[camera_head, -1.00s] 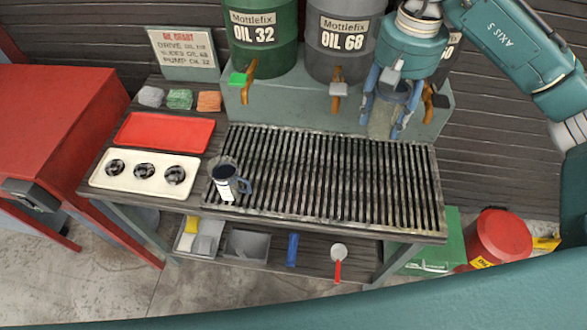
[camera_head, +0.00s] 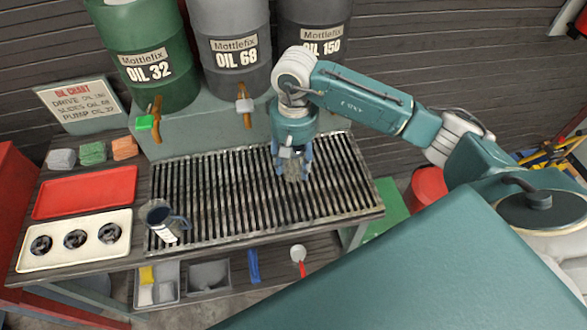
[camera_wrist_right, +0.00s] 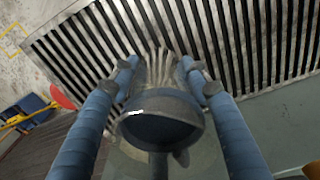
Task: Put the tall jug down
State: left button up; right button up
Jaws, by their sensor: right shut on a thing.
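My right gripper (camera_head: 292,160) is shut on the tall jug (camera_head: 294,171), a grey, worn-looking vessel, over the right part of the slatted grate (camera_head: 215,210). The arm and fingers hide much of the jug in the head view. In the right wrist view the jug's round, dark mouth (camera_wrist_right: 161,130) shows between the two blue fingers of the gripper (camera_wrist_right: 160,78), with slats beyond. I cannot tell whether its base touches the grate. My left gripper is not in view.
A dark mug (camera_head: 163,222) with a pale label stands at the grate's left end. A red tray (camera_head: 85,193) and a cream tray with three dark round holes (camera_head: 110,258) lie to its left. Oil drums with taps stand behind. The grate's middle is clear.

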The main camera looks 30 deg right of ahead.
jog(key=shift+f+p, duration=0.4)
jog(key=shift+f, duration=1.65)
grip_shut()
jog(key=shift+f, duration=0.15)
jog(key=o, duration=1.6)
grip_release()
jog(key=shift+o, duration=0.2)
